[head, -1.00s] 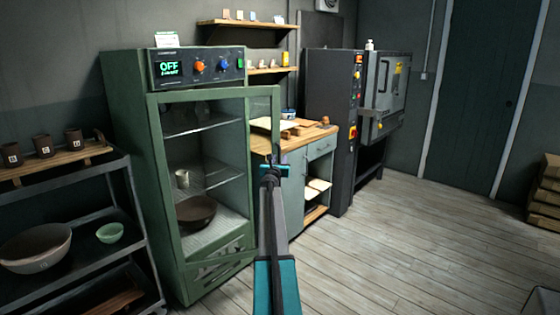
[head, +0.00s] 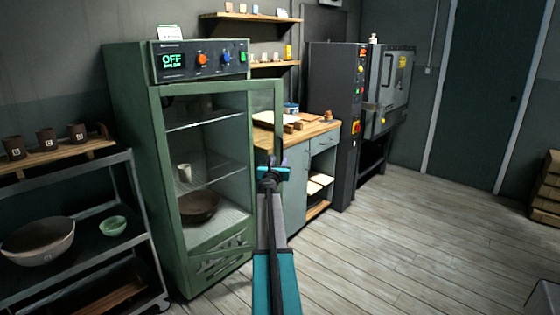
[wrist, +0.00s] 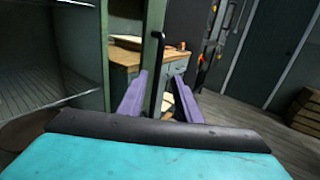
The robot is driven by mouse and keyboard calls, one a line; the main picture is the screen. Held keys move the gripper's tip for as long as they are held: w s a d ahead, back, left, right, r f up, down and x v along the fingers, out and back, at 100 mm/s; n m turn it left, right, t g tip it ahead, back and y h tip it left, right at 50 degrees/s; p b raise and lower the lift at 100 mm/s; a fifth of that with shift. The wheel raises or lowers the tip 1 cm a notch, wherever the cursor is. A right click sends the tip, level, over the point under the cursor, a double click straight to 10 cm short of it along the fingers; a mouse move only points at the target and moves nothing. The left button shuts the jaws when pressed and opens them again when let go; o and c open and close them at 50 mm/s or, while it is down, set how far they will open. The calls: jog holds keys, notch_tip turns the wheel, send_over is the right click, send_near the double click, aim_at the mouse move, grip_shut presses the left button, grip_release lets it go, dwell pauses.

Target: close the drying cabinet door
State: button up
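The green drying cabinet (head: 135,150) stands at left centre in the head view, its front open to the shelves. Its glass door with a green frame (head: 280,105) is swung out on the right side, seen nearly edge-on. My gripper (head: 271,168) is at the door's free edge in the head view. In the wrist view my gripper (wrist: 160,78) has its two purple fingers spread apart. A dark upright door handle (wrist: 158,55) shows between them. I cannot tell whether a finger touches it. My arm hides the lower part of the door.
A dark shelf rack (head: 95,222) with bowls and cups stands left of the cabinet. A wooden-topped workbench (head: 320,130) and a dark kiln unit (head: 333,90) stand right of it. The plank floor (head: 420,240) at right is clear. A bowl (head: 198,207) sits inside the cabinet.

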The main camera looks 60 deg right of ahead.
jog(key=shift+v, duration=1.65)
